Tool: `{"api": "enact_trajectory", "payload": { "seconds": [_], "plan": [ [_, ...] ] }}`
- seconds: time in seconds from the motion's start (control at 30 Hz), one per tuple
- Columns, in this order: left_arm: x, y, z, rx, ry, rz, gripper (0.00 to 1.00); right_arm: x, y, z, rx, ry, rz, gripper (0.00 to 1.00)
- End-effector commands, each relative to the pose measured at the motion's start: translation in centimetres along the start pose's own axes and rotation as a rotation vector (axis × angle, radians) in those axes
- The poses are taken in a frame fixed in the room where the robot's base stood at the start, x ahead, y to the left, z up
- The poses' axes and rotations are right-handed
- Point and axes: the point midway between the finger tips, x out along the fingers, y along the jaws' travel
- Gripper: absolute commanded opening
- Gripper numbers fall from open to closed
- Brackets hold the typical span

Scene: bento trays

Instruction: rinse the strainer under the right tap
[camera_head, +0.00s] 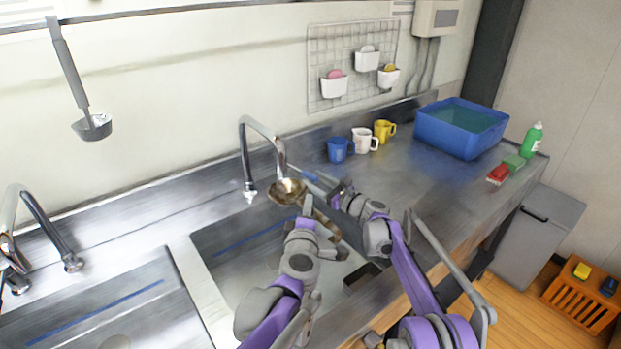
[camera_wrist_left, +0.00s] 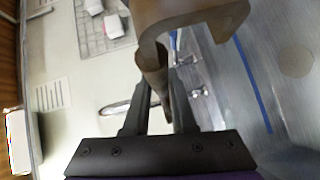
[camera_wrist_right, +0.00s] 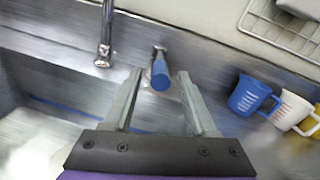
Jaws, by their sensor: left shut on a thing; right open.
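The strainer (camera_head: 287,192) has a brownish round bowl and hangs over the far edge of the right basin. My left gripper (camera_head: 307,214) is shut on its brown handle; the handle (camera_wrist_left: 153,70) fills the jaws in the left wrist view. I cannot tell whether the bowl is under the outlet, and no water shows. The tap's blue lever (camera_wrist_right: 160,75) appears between the open fingers of my right gripper (camera_wrist_right: 158,85); contact is unclear.
Blue (camera_head: 338,150), white (camera_head: 364,140) and yellow (camera_head: 385,131) cups stand right of the tap. A blue tub (camera_head: 440,133) and a green bottle (camera_head: 532,140) stand farther right. The two arms are close together over the basin.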

Motion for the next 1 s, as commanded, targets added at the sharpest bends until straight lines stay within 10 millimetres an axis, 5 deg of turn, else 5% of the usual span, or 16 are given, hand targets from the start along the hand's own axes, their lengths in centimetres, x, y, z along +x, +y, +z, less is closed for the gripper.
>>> {"api": "enact_trajectory", "payload": {
  "seconds": [0.2, 0.6, 0.9, 1.0],
  "plan": [
    [0.0, 0.0, 0.0, 0.000, 0.000, 0.000, 0.00, 2.3, 0.0, 0.0, 0.000, 0.000, 0.000, 0.57],
    [0.0, 0.0, 0.0, 0.000, 0.000, 0.000, 0.00, 2.7, 0.0, 0.0, 0.000, 0.001, -0.001, 0.55],
    [0.0, 0.0, 0.0, 0.000, 0.000, 0.000, 0.00, 2.7, -0.1, 0.0, 0.000, 0.001, -0.001, 0.01],
    [0.0, 0.0, 0.0, 0.000, 0.000, 0.000, 0.00, 2.7, 0.0, 0.0, 0.000, 0.001, -0.001, 0.00]
  ]
}}
